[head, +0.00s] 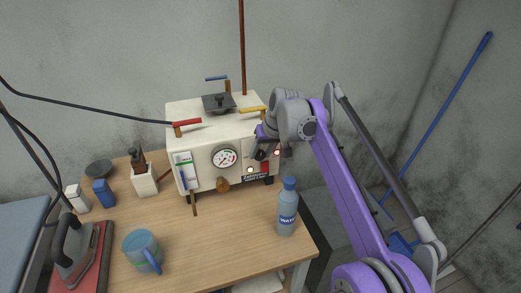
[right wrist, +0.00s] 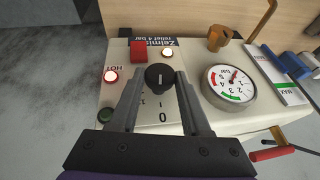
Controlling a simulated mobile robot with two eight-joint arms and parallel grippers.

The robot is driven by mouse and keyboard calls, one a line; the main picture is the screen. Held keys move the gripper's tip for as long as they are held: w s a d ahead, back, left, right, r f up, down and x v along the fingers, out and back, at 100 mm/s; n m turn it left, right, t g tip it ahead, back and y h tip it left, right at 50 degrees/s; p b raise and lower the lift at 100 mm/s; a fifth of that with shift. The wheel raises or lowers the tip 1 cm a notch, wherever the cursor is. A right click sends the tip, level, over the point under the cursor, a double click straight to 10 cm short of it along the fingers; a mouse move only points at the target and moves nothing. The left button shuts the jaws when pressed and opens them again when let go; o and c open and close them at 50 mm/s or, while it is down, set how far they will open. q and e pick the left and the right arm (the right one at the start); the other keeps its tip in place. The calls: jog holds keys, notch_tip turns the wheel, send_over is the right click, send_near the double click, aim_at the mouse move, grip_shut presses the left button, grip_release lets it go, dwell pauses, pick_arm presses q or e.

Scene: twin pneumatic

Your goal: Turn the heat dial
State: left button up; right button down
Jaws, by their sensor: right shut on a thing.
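The heat dial (right wrist: 159,76) is a round black knob with a light pointer line, on the front panel of the cream boiler (head: 205,140). The panel shows upside down in the right wrist view, with 0 and 1 marks beside the dial. My right gripper (right wrist: 157,82) has its two fingers on either side of the dial and is shut on it. In the head view my right gripper (head: 266,151) is at the right of the boiler's front and mostly covers the dial. My left gripper is not in view.
A pressure gauge (right wrist: 229,84) sits beside the dial. A red switch (right wrist: 138,51), a lit HOT lamp (right wrist: 110,76) and a green lamp (right wrist: 108,115) are close by. A mug (head: 142,250) and iron (head: 75,250) are at left.

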jog(key=shift+w+d+g+y+p, duration=0.2)
jog(key=shift+g+y+p, duration=0.3)
jog(key=shift+y, duration=0.6)
jog(key=shift+d+f+m+y+p, duration=0.15)
jog(key=shift+m+y+p, duration=0.35)
jog(key=shift+y, duration=0.7)
jog(key=shift+c, duration=2)
grip_release()
jog(key=v, duration=1.1)
jog(key=shift+p, duration=0.45)
jog(key=shift+w+f, duration=0.1)
